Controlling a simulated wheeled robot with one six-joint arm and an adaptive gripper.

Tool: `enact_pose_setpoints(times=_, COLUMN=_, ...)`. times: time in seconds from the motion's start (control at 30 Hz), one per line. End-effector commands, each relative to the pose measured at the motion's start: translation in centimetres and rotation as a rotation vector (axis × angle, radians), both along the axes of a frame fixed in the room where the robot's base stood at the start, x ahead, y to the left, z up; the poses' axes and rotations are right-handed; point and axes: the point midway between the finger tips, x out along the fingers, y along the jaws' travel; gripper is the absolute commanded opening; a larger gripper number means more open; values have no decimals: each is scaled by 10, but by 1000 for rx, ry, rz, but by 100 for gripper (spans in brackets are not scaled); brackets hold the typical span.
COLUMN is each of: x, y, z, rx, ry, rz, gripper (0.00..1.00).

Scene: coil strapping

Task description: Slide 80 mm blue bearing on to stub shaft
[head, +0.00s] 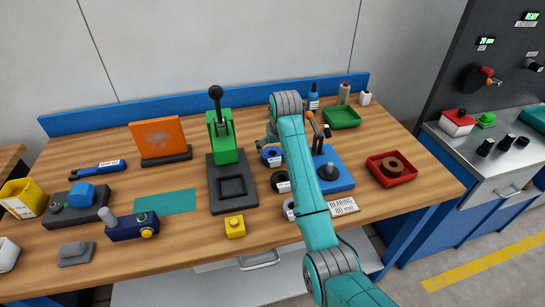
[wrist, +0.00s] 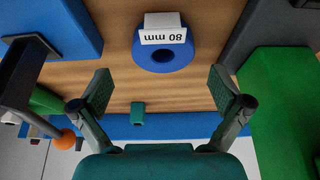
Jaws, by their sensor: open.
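The blue 80 mm bearing (head: 271,161) lies on the wooden bench between the green press and the blue fixture. In the wrist view the bearing (wrist: 161,60) is at the top centre with its white "80 mm" label toward me. My gripper (wrist: 160,92) is open and empty, its two fingers spread wide and apart from the bearing. In the head view my gripper (head: 268,139) is just behind the bearing, partly hidden by my arm.
A green press (head: 221,146) stands close left of the bearing. A black bearing (head: 281,187) and a pale one (head: 289,211) lie in front. A lever with an orange knob (head: 309,115) rises near the fixture. A red tray (head: 391,178) and a "BEARING 80 mm" sign (head: 343,207) are to the right.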

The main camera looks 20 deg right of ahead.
Motion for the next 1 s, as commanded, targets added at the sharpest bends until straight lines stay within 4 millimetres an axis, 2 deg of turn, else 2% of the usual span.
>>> enact_pose_setpoints(times=0.4, x=15, y=4, z=-45, rx=0, ry=1, rz=0, gripper=100)
enact_pose_setpoints(times=0.7, x=17, y=4, z=-49, rx=0, ry=0, rz=0, gripper=100)
enact_pose_setpoints(times=0.73, x=17, y=4, z=-49, rx=0, ry=0, rz=0, gripper=98)
enact_pose_setpoints(times=0.77, x=17, y=4, z=-49, rx=0, ry=0, rz=0, gripper=90)
enact_pose_setpoints(times=1.0, x=17, y=4, z=-49, rx=0, ry=0, rz=0, gripper=30)
